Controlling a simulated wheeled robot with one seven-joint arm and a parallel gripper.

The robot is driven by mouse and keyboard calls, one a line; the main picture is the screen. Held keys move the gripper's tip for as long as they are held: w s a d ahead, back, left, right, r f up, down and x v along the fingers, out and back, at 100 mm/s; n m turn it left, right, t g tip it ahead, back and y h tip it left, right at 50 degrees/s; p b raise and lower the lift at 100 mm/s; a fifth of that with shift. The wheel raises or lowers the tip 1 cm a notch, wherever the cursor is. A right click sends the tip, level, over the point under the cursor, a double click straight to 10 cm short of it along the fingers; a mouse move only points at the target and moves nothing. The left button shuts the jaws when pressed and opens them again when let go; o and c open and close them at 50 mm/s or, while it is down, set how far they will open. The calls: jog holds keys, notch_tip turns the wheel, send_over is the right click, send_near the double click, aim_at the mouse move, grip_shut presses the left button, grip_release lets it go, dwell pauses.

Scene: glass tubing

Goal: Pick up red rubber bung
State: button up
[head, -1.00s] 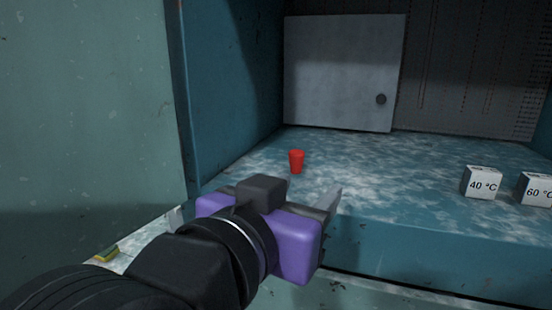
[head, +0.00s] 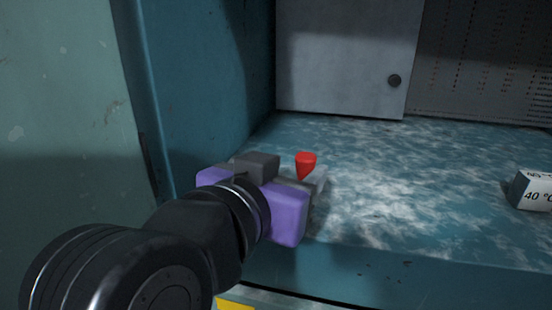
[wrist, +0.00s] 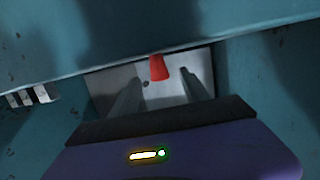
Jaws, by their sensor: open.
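The red rubber bung (head: 305,164) stands on the mottled blue-green floor of the cabinet, wider at the top. In the head view its lower part is partly hidden by my gripper (head: 322,180), which reaches in from the left. In the wrist view the bung (wrist: 158,68) shows ahead, between the lines of the two fingers and a little beyond their middle. My gripper (wrist: 156,80) is open with nothing held. Whether the fingertips are level with the bung I cannot tell.
A white block marked 40 °C (head: 533,190) stands at the right. A grey panel with a round knob (head: 345,60) is at the back. The cabinet's left wall (head: 200,80) is close to my gripper. The floor right of the bung is clear.

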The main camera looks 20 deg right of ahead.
aim_at(302, 165)
jog(key=p+x, duration=0.1)
jog(key=x, duration=0.4)
jog(key=shift+d+p, duration=0.1)
jog(key=shift+p, duration=0.2)
grip_shut()
